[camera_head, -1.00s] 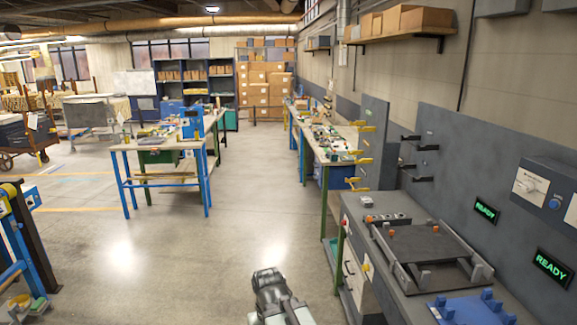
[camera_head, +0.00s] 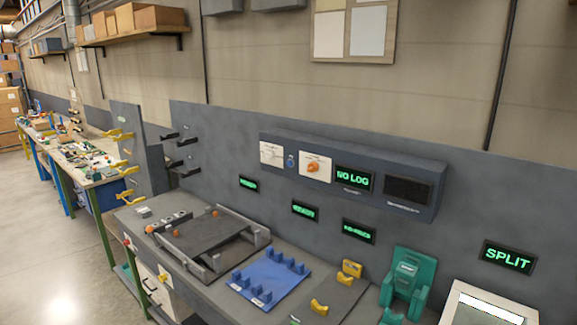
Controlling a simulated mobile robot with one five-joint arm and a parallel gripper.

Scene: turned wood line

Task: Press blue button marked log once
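A small round blue button (camera_head: 290,161) sits on the front of a dark blue-grey control box (camera_head: 350,152) on the grey wall panel, right of the middle. It lies between a white plate with a knob (camera_head: 271,154) and a white plate with an orange knob (camera_head: 314,168). Its label is too small to read now. A display on the box (camera_head: 354,180) shows "NO LOG" in green. My gripper is not in view.
Below the box is a workbench with a dark tray fixture (camera_head: 208,243), a blue fixture (camera_head: 270,278), yellow holders (camera_head: 351,269) and a teal holder (camera_head: 406,282). A green "SPLIT" sign (camera_head: 508,257) hangs at right. Clear floor (camera_head: 60,250) lies at left.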

